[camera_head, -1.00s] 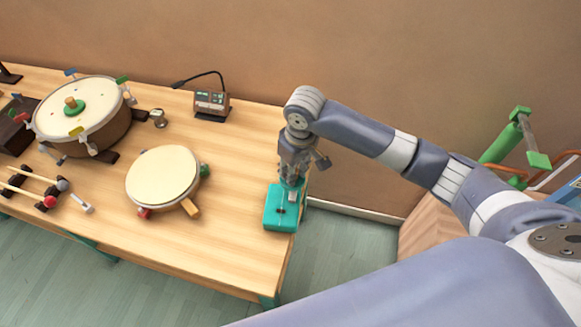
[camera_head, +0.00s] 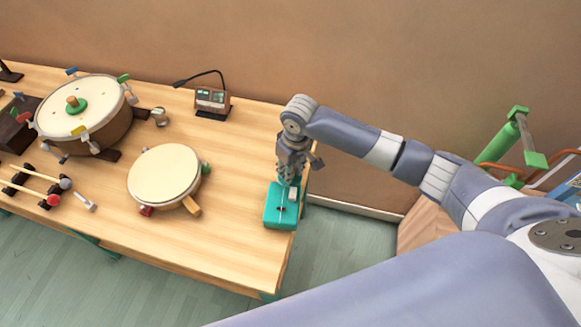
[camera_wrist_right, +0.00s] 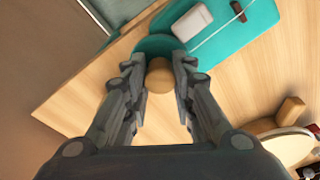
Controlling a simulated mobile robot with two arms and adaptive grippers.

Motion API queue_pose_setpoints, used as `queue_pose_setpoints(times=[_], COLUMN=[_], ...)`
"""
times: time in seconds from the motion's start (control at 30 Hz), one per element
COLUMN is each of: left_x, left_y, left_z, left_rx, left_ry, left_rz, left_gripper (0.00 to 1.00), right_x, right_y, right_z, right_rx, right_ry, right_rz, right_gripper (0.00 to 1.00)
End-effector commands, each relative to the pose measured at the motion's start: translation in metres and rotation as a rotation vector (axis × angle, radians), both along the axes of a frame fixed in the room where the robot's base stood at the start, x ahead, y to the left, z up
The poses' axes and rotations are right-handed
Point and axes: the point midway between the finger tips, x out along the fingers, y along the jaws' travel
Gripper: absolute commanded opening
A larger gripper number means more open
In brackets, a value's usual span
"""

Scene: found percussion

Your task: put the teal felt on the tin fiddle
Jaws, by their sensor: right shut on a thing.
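The tin fiddle (camera_head: 279,215) is a teal box with a string, a pale block and a dark piece on top, lying at the table's right front corner. It also shows at the top of the wrist view (camera_wrist_right: 240,32). My right gripper (camera_wrist_right: 158,66) is shut on the wooden knob of the teal felt (camera_wrist_right: 153,44), a round teal disc. The disc overlaps the fiddle's near edge in the wrist view; I cannot tell whether they touch. In the head view my right gripper (camera_head: 289,180) points down just behind the fiddle, and the felt is hardly visible. My left gripper is not in view.
A small round drum (camera_head: 163,174) stands left of the fiddle. A large drum (camera_head: 85,110) with coloured pegs and mallets (camera_head: 38,185) are farther left. A small device with a thin bent arm (camera_head: 212,101) stands at the back. Table between small drum and fiddle is clear.

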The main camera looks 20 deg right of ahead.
Motion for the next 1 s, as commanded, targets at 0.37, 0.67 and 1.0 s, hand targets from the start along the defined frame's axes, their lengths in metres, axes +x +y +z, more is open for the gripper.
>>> queue_pose_setpoints(times=[0.37, 0.67, 1.0], left_x=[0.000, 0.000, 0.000], left_y=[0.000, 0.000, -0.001], left_z=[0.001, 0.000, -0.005], left_rx=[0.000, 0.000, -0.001], left_ry=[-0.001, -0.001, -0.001], left_rz=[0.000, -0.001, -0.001], left_gripper=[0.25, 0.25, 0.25], right_x=[0.000, 0.000, -0.004], right_y=[0.000, 0.000, -0.003], right_z=[-0.006, -0.004, 0.054], right_rx=[0.000, 0.000, 0.001], right_ry=[0.000, -0.001, -0.005], right_rz=[0.000, 0.000, 0.002], right_gripper=[0.44, 0.44, 0.44])
